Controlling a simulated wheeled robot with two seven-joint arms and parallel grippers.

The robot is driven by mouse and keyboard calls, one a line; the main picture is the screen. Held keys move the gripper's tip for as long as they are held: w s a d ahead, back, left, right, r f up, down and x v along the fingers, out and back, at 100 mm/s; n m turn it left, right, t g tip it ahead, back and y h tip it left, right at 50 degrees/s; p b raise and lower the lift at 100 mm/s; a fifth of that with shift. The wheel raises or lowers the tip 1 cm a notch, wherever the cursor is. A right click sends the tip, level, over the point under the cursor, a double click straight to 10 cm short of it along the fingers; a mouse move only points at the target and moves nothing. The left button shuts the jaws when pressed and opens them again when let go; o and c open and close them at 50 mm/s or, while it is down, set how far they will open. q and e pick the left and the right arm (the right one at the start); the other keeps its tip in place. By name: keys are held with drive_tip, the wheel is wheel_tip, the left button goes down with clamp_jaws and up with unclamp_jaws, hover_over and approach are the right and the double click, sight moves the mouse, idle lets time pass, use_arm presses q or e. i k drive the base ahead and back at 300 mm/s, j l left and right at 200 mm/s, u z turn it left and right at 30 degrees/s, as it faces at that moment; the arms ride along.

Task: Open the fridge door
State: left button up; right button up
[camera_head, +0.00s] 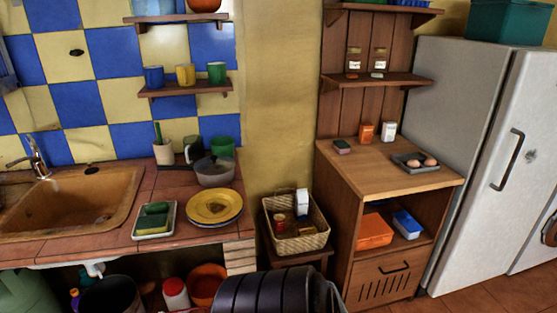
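The fridge (455,100) stands at the right, a tall light grey-white box partly cut off by the picture's right edge. Its front door (480,220) looks shut, with no visible gap along its left edge. A dark, upright bar handle (508,160) is fixed on the door's front. A seam runs down the front at the far right, with another panel beyond it.
A wooden cabinet (385,165) with an egg tray (416,168) stands left of the fridge. A wicker basket (310,240) sits left of it. A dark ribbed object (275,292) fills the bottom middle. Tiled floor (480,298) before the fridge looks clear.

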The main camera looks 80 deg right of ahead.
sight(514, 176)
drive_tip(key=z, duration=4.4)
